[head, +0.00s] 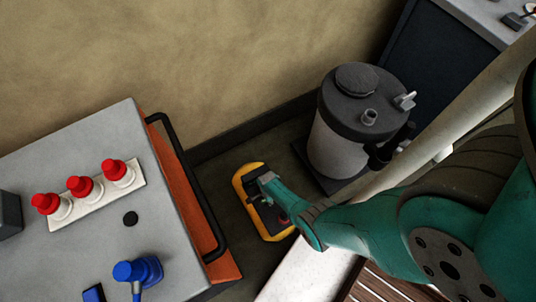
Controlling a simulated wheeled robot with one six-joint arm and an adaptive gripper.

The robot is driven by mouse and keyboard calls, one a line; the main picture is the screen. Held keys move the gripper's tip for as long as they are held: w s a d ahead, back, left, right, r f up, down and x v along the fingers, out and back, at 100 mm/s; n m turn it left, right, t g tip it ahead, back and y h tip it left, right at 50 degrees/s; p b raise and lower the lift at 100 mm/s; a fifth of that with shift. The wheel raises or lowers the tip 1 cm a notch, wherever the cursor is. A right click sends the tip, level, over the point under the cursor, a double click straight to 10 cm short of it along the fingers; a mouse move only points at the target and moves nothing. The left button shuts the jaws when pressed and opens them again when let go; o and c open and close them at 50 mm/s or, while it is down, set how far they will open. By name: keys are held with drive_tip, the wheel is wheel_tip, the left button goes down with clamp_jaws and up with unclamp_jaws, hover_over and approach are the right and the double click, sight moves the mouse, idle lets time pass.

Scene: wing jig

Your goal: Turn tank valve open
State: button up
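The tank (338,146) is a pale cylinder with a dark lid, upright on a dark base at upper right. A small light-grey lever-like fitting (405,101) sits on the lid's right edge; it may be the valve. A short round port (369,116) and a raised dark cap (356,78) are also on the lid. A black fitting (388,150) is at the tank's right side. My teal arm reaches in from the right, below the tank. My gripper (268,190) is left of the tank, apart from it, over a yellow-rimmed object. Its fingers are too small and dark to read.
The yellow-rimmed object (241,189) is low beside a grey-topped cart (150,225) with a black handle (188,180). Red-capped items (83,186) and a blue item (138,270) are on the cart. A pale pipe (475,95) runs right of the tank, near a dark cabinet (430,55).

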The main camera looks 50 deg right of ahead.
drive_tip(key=shift+f, duration=0.25)
clamp_jaws()
